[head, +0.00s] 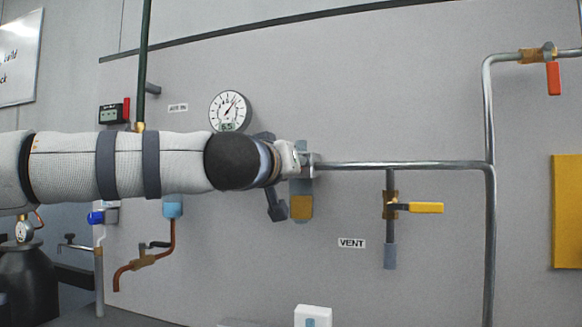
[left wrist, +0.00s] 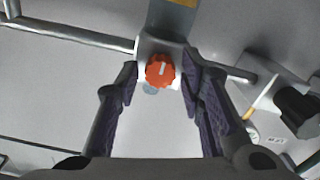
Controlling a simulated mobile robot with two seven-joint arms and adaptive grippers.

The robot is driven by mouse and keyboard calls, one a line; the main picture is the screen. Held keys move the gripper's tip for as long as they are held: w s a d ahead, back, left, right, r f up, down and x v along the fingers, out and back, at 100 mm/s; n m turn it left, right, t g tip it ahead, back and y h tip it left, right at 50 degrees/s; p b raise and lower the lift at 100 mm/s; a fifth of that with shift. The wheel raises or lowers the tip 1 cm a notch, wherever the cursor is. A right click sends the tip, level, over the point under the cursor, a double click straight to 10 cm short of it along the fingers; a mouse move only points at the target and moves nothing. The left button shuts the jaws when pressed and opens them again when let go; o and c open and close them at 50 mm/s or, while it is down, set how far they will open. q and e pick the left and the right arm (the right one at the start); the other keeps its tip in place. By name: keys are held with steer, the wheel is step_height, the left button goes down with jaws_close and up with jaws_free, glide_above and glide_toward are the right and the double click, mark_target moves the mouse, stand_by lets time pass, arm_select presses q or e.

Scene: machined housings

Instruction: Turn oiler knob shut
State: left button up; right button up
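The oiler knob (left wrist: 160,71) is a round, ribbed orange-red knob with a short white mark, on a pale grey body in the left wrist view. My left gripper (left wrist: 159,84) is open, with one dark finger on each side of the knob. A gap shows between each fingertip and the knob. In the head view my left arm reaches across to the oiler, and the left gripper (head: 272,172) is at its left side. The oiler's amber bowl (head: 301,207) hangs below the pipe; the knob is hidden there. My right gripper is not in view.
A pipe (head: 400,165) runs right from the oiler to a vertical pipe. A yellow-handled valve (head: 426,208) hangs above right of the VENT label (head: 351,243). A round gauge (head: 230,111) sits just above my arm. A red-handled valve (head: 553,78) is at upper right.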

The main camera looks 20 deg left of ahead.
arm_select(q)
jaws_close()
steer(key=shift+n, duration=0.3)
steer(key=n, duration=3.5)
steer(key=shift+r, duration=0.2)
steer(key=shift+n, duration=0.3)
